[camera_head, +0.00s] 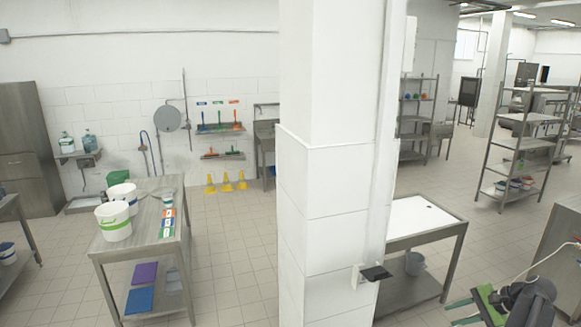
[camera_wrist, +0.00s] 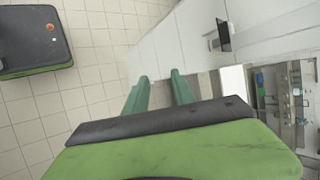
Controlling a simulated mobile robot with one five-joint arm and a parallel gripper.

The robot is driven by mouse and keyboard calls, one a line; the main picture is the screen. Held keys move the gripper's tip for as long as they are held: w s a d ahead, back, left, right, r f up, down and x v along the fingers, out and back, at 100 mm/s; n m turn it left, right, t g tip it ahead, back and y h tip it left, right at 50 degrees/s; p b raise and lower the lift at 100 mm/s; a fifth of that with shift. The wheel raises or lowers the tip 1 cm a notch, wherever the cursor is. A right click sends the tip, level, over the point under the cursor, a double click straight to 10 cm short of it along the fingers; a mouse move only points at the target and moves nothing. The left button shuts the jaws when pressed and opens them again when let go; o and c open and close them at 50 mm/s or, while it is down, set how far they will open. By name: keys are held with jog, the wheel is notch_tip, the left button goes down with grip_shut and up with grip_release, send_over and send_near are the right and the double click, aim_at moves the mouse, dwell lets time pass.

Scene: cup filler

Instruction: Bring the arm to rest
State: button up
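My gripper (camera_head: 458,311) shows at the lower right of the head view, by the front right of the white-topped table. In the wrist view my gripper (camera_wrist: 158,86) has two green fingers that stand apart with an empty gap between them. The fingers touch nothing that I can see. Part of my arm, green and dark grey with a pale cable, shows at the right edge of the head view. The rest of the arm is out of frame.
A white tiled pillar (camera_head: 330,200) stands close in front, with a small black device (camera_head: 376,273) on it. A white-topped table (camera_head: 423,218) is right of it. A steel table (camera_head: 145,235) with white buckets stands left. Tiled floor (camera_head: 235,270) is clear between.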

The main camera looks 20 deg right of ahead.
jog(key=w+a+f+n+g+y+b, duration=0.1)
jog(key=w+a+f+n+b, duration=0.1)
jog(key=w+a+f+b, duration=0.45)
jog(key=w+a+f+n+g+y+b, duration=0.1)
jog(key=w+a+f+n+g+b, duration=0.15)
jog(key=w+a, duration=0.8)
jog(key=w+a+f+n+g+y+b, duration=0.15)
jog(key=w+a+f+b, duration=0.35)
jog(key=a, duration=0.8)
jog(key=s+a+f+n+g+h+b, duration=0.25)
jog(key=a+f+n+b, duration=0.45)
jog(key=a, duration=0.8)
jog(key=s+a+f+n+g+h+b, duration=0.1)
jog(key=a+f+n+h+b, duration=0.2)
jog(key=a+f, duration=0.9)
jog(key=shift+s+d+r+n+t+h+b, duration=0.2)
jog(key=shift+d+r+n+t+h, duration=0.1)
jog(key=shift+d+r+h, duration=0.25)
jog(key=shift+s+d+r+n+t+h+b, duration=0.1)
jog(key=shift+s+d+r+n+t+h, duration=0.15)
jog(key=shift+d+r+h, duration=0.3)
jog(key=shift+f, duration=0.1)
